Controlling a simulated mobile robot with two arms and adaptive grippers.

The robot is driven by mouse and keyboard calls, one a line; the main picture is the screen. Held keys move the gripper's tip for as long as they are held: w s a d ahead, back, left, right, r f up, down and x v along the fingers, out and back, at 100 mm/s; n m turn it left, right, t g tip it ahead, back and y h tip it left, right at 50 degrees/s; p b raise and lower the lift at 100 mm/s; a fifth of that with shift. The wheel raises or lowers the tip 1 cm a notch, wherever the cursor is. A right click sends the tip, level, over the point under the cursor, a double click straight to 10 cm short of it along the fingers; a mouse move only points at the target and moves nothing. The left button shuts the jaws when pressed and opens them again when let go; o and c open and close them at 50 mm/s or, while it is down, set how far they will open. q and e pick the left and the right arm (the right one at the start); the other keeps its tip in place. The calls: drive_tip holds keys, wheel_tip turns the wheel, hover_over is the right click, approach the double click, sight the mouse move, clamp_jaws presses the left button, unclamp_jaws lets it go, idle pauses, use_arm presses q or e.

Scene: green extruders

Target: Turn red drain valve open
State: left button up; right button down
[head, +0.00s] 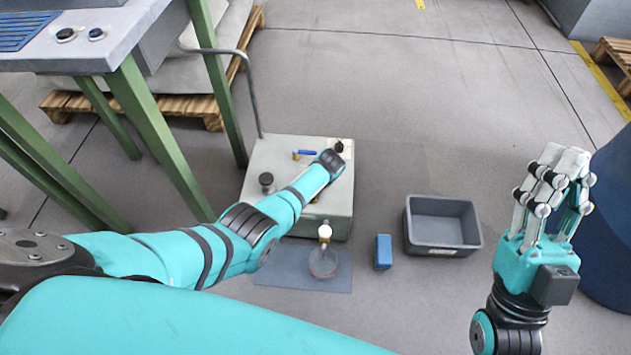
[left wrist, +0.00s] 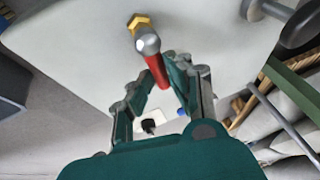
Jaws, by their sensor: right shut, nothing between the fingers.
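The red valve handle (left wrist: 157,70) shows in the left wrist view, with a silver ball-shaped end (left wrist: 147,43) and a brass hex nut (left wrist: 138,21) beyond it, against a pale grey surface. My left gripper (left wrist: 157,72) has its fingertips on either side of the red handle. I cannot tell whether they press on it. In the head view my left forearm reaches over the pale grey unit (head: 252,205) and hides the left gripper and the red handle. My right gripper (head: 560,165) is shut and empty, raised at the right.
A blue-handled valve (head: 306,153) and black knobs (head: 266,181) sit on the unit. In front are a clear flask (head: 323,263) on a blue mat (head: 335,284), a blue block (head: 383,251) and an empty grey bin (head: 442,249). A green-legged table (head: 150,120) stands left.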

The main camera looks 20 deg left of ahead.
use_arm(q)
drive_tip(key=o, duration=0.4)
drive_tip(key=shift+o, duration=0.2)
drive_tip(key=v, duration=1.2)
